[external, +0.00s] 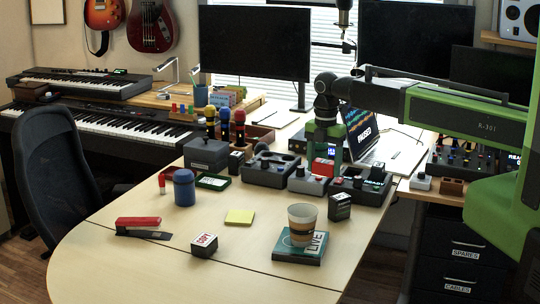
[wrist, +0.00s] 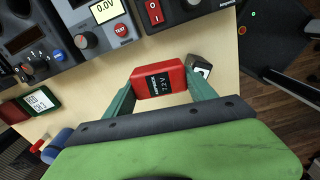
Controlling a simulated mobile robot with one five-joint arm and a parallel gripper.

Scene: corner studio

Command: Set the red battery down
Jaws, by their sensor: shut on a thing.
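The red battery (wrist: 158,82), a small block with a black label reading 12V, is in my gripper (wrist: 159,90) in the wrist view. The green fingers are shut on its two sides. Bare desk (wrist: 90,95) shows around it. In the external view, the red battery (external: 322,167) hangs under my gripper (external: 323,150), among grey devices at the back of the desk. Its height above the desk is hard to tell. A tester (wrist: 105,15) with a 0.0V display and a red TEST button is up and left of the battery in the wrist view.
A dark block (wrist: 201,68) lies just right of the battery in the wrist view. The laptop (external: 362,135) stands behind my gripper. A cup (external: 303,225) on a book (external: 298,250), a stapler (external: 142,224) and a blue jar (external: 184,190) stand nearer. The front left desk is mostly clear.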

